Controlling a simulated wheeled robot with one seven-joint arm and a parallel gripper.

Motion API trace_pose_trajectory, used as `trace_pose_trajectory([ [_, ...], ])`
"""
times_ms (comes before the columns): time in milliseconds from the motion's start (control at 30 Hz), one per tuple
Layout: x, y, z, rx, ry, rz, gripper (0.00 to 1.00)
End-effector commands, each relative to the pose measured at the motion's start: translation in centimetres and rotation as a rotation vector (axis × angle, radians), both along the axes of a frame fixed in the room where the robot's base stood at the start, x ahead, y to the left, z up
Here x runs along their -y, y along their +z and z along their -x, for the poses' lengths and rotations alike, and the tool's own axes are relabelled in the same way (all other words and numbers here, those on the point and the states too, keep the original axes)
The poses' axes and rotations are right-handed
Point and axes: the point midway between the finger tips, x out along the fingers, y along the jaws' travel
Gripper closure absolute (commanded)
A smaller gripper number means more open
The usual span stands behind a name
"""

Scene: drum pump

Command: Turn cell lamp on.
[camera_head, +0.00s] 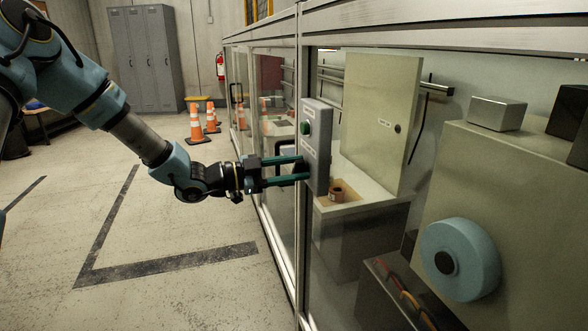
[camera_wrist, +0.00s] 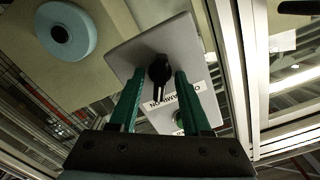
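A grey control box (camera_head: 317,145) is mounted on the frame of the glazed enclosure. It carries a green button (camera_head: 305,128) in its upper part. In the wrist view the box face (camera_wrist: 190,45) shows a black rotary knob (camera_wrist: 159,70) with its handle pointing down the picture. An upside-down white label (camera_wrist: 175,100) is partly covered by a finger. My gripper (camera_head: 304,168) reaches the lower part of the box. In the wrist view my gripper (camera_wrist: 160,76) is open, with its green fingers on either side of the knob and small gaps visible. In the head view the knob is hidden.
Behind the glass are a beige cabinet (camera_head: 380,110), a blue round wheel (camera_head: 460,260) and a brown roll (camera_head: 339,192). Orange cones (camera_head: 196,125) and grey lockers (camera_head: 145,60) stand at the back.

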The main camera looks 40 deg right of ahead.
Motion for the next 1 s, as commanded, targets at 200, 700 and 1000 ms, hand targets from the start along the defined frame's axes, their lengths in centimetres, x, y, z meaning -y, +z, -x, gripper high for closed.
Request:
trace_pose_trajectory([
  [200, -0.1, 0.0, -0.1, 0.0, 0.0, 0.0, 0.53],
  [700, -7.6, 0.0, -3.2, -0.001, 0.002, 0.0, 0.53],
  [1000, -9.9, 0.0, -4.2, 0.0, 0.001, -0.001, 0.53],
])
